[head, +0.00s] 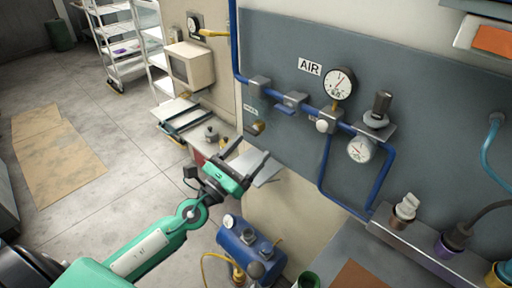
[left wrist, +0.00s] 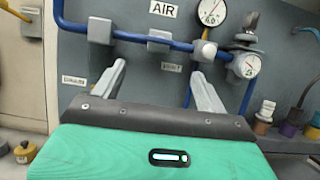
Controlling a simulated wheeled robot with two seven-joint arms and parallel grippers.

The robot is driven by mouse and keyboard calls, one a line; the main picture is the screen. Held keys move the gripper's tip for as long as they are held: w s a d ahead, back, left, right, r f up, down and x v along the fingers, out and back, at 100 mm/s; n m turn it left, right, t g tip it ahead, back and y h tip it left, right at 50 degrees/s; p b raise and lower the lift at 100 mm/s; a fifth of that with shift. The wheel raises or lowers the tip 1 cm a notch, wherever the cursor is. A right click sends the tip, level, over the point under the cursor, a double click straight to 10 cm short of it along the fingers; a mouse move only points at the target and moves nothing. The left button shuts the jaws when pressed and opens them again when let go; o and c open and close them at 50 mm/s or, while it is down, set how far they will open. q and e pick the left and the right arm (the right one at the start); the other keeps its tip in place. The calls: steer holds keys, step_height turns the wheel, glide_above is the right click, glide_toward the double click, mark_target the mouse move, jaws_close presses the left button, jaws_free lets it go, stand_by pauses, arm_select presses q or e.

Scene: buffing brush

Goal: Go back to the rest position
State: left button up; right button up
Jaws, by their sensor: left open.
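My left gripper (head: 250,161) reaches in from the lower left in the head view, in front of the grey wall panel (head: 275,45). Its two fingers are spread apart with nothing between them. In the left wrist view the open fingers (left wrist: 160,85) point toward the panel and its blue pipe (left wrist: 130,37). The fingers look apart from the pipe, though the exact gap is hard to tell. My right gripper is not seen in either view. No buffing brush can be made out for certain.
The panel carries a pressure gauge (head: 340,83), a lower gauge (head: 360,149) and an AIR sign (head: 309,67). A blue tank (head: 249,247) stands below my gripper. A shelf rack (head: 120,45) stands at the back left. Cardboard (head: 58,158) lies on open floor at left.

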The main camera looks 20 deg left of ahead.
arm_select(q)
steer(key=shift+s+a, duration=0.1)
steer(key=shift+s, duration=0.1)
stand_by(0.4)
